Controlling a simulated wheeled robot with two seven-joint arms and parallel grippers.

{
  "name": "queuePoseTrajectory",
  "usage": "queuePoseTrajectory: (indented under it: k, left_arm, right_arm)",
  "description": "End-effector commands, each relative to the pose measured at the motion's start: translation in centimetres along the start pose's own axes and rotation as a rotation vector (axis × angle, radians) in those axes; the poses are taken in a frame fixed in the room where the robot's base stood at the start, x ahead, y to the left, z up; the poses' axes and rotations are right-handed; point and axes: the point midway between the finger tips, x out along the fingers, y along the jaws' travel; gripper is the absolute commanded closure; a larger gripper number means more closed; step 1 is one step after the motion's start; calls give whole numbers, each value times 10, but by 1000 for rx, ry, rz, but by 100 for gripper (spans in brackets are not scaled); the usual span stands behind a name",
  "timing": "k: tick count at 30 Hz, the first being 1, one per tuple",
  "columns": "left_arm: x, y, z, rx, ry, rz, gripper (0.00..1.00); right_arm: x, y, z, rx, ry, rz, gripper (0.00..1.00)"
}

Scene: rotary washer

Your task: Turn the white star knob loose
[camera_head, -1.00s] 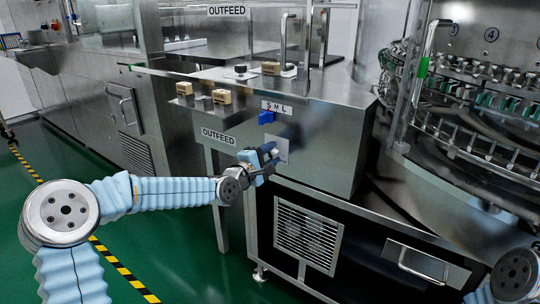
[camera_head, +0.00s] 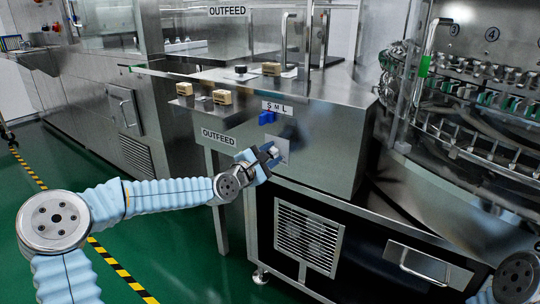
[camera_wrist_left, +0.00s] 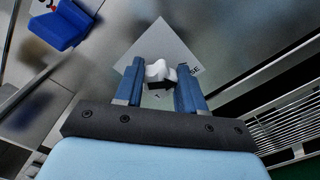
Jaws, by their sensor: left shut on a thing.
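The white star knob (camera_wrist_left: 158,73) sits in front of a pale square plate (camera_wrist_left: 168,42) on the steel cabinet's front face. My left gripper (camera_wrist_left: 158,82) is shut on the knob, with one blue finger on each side of it. In the head view my left gripper (camera_head: 268,152) is at the same plate (camera_head: 282,150), and a small pale part of the knob (camera_head: 275,150) shows there. The fingers hide part of the knob. My right gripper is out of view; only part of my right arm shows at the lower right corner.
A blue selector knob (camera_head: 266,117) under the "S M L" label (camera_head: 277,107) is just above the plate; it also shows in the left wrist view (camera_wrist_left: 60,25). Wooden blocks (camera_head: 222,97) lie on the ledges. A vented panel (camera_head: 308,237) is below.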

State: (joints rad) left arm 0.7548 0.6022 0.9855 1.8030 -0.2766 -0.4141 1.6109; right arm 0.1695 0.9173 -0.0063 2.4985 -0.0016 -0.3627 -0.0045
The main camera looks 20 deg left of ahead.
Motion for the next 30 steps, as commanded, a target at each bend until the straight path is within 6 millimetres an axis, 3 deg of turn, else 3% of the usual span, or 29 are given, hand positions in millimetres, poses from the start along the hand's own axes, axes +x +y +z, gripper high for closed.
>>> queuePoseTrajectory:
  k: [4, 5, 9, 20, 23, 30]
  left_arm:
    - [1, 4, 1, 2, -2, 10, 91]
    - [1, 4, 1, 2, -2, 10, 58]
    - [1, 3, 1, 2, -2, 8, 36]
    - [-4, 1, 0, 2, 0, 3, 35]
    - [-16, 1, -1, 3, 2, 3, 35]
    - [-67, 2, -2, 3, 5, 3, 35]
  right_arm:
    - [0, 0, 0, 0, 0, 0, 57]
    - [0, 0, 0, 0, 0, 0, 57]
    - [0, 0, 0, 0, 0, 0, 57]
    - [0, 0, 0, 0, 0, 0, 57]
    - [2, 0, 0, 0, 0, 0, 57]
    - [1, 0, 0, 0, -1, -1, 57]
